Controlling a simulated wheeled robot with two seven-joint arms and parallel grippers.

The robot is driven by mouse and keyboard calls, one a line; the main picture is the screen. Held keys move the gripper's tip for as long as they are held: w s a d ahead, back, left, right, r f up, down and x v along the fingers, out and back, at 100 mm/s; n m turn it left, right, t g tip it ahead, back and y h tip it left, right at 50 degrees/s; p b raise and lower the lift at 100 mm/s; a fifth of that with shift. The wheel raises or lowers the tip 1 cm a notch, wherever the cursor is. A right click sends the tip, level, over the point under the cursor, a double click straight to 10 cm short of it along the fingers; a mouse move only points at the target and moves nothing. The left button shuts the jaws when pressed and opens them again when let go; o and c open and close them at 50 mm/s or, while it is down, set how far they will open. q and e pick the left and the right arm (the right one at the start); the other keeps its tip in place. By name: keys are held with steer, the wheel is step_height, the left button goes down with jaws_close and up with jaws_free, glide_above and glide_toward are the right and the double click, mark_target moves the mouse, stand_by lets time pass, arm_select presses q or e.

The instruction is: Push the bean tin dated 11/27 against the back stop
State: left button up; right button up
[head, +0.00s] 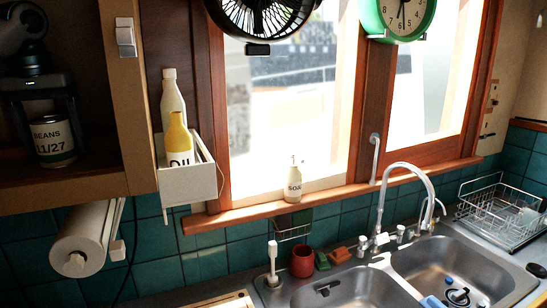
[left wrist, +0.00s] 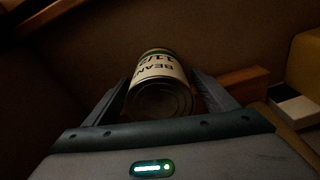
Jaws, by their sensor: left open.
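The bean tin (head: 55,143), with a pale label reading BEANS 11/27, stands on the cupboard shelf at the left of the head view. My left gripper (head: 46,118) comes down over it from above, with dark fingers on either side. In the left wrist view, the tin (left wrist: 161,70) lies between the open fingers of the left gripper (left wrist: 168,80), its round metal end facing the camera. I cannot tell whether the fingers touch it. A wooden strip (left wrist: 247,77) shows beside the tin; I cannot tell if it is the back stop. My right gripper is not in view.
The cupboard's wooden side post (head: 128,95) bounds the shelf on the right. A white rack (head: 190,183) with an oil bottle (head: 179,140) hangs beyond it. A yellowish object (left wrist: 306,58) and a white box (left wrist: 297,111) show right in the wrist view.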

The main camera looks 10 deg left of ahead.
arm_select(q)
steer(key=c, duration=1.4)
steer(key=shift+o, duration=0.2)
steer(key=shift+w+d, duration=0.6)
steer(key=shift+w, duration=0.3)
steer(key=o, duration=1.4)
steer(key=shift+c, duration=0.2)
steer(key=shift+r, duration=0.2)
step_height(320, 180, up, 17)
steer(key=s, duration=0.2)
steer(key=shift+d, duration=0.35)
